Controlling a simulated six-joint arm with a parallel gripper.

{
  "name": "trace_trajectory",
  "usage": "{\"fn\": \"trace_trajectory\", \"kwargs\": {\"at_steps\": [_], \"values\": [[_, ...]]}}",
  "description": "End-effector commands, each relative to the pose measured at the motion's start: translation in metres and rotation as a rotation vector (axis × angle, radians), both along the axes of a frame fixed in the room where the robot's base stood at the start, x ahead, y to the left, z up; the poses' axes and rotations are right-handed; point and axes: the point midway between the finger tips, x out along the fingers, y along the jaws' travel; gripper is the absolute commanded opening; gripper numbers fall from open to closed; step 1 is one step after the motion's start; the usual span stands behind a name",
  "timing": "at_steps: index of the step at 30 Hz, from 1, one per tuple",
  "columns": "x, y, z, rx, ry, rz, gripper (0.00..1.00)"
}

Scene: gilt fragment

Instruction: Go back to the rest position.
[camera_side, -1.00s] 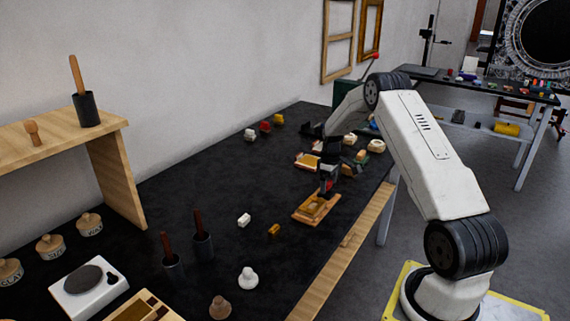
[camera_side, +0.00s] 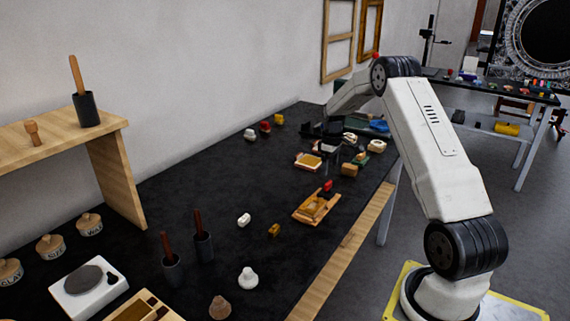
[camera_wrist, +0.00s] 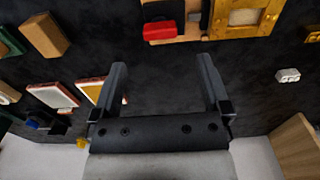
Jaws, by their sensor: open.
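My gripper (camera_wrist: 162,66) is open in the wrist view, with nothing between its two fingers and dark bench top beyond them. In the side view it hangs above the far part of the black bench, partly lost against dark things there. A wooden board (camera_side: 304,217) with a gilt frame fragment lies on the bench, nearer the side camera than my gripper. The gilt fragment (camera_wrist: 269,12) also shows at the top of the wrist view. A small red thing (camera_side: 327,186) rests at the board's far end and shows in the wrist view (camera_wrist: 159,31). My gripper is apart from them.
A wooden block (camera_side: 349,170) and several small pieces lie around below my gripper. A white piece (camera_side: 244,220) and a yellow-brown piece (camera_side: 274,230) lie nearer. A wooden shelf (camera_side: 116,178) stands at left. Bare bench lies towards the wall.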

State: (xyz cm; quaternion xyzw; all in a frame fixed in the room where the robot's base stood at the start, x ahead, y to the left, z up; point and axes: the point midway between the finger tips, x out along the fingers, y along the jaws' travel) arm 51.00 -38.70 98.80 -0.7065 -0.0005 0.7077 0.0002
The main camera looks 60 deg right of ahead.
Motion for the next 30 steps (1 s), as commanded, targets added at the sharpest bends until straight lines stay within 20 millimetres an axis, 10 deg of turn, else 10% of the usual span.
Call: {"fn": "trace_trajectory", "kwargs": {"at_steps": [19,30], "values": [[0.003,0.007,0.012,-0.002,-0.002,0.002,0.97],[0.022,0.097,0.031,-0.028,-0.04,0.008,0.97]]}}
